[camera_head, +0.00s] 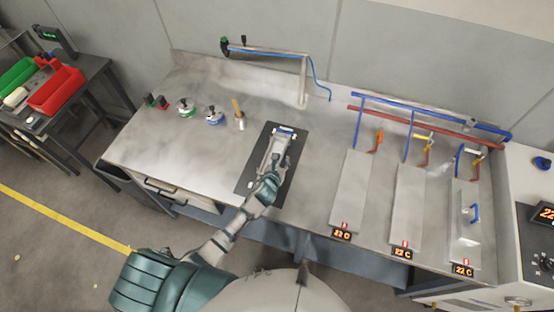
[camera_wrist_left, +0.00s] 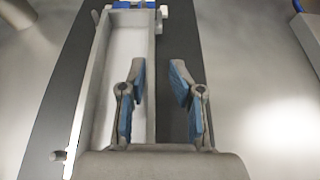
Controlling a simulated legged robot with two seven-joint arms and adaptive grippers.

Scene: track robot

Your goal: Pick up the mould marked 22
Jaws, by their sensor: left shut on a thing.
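The mould (camera_head: 273,152) is a long, narrow, pale metal trough on a dark mat (camera_head: 252,168) in the middle of the bench. The wrist view shows its open channel (camera_wrist_left: 113,75) and a blue part at its far end. I cannot read a number on it. My left gripper (camera_head: 277,166) is over the near part of the mould. In the left wrist view my left gripper (camera_wrist_left: 160,88) has one finger inside the channel and the other outside the right wall, shut on that wall. My right gripper is not in view.
Metal plates (camera_head: 409,200) with temperature displays lie to the right, below blue and red pipes. A pipe stand (camera_head: 304,82) rises behind the mat. The bench's left front is clear.

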